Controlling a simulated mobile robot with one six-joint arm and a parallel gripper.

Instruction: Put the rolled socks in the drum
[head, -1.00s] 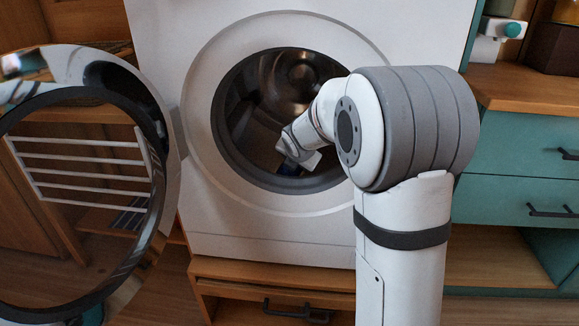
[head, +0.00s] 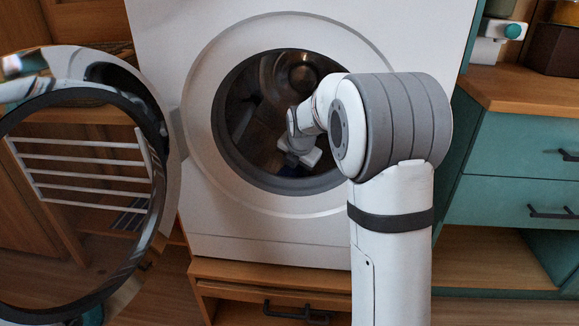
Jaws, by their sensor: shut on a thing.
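The drum (head: 247,118) shows as a dark metal hollow behind the round opening of the white washing machine (head: 230,222). My arm reaches in from the right, and my gripper (head: 287,165) is inside the opening, low and right of its middle. A small patch of dark blue (head: 290,171) shows at the gripper's end, near the lower rim; it is probably the rolled socks, shut in the jaws. The fingertips and most of the held thing are hidden by the wrist and the shade.
The machine's round door (head: 152,110) stands wide open at the left. A white rack (head: 85,163) shows through the door. A teal drawer cabinet (head: 520,145) stands at the right, and a wooden drawer (head: 250,290) lies below the machine.

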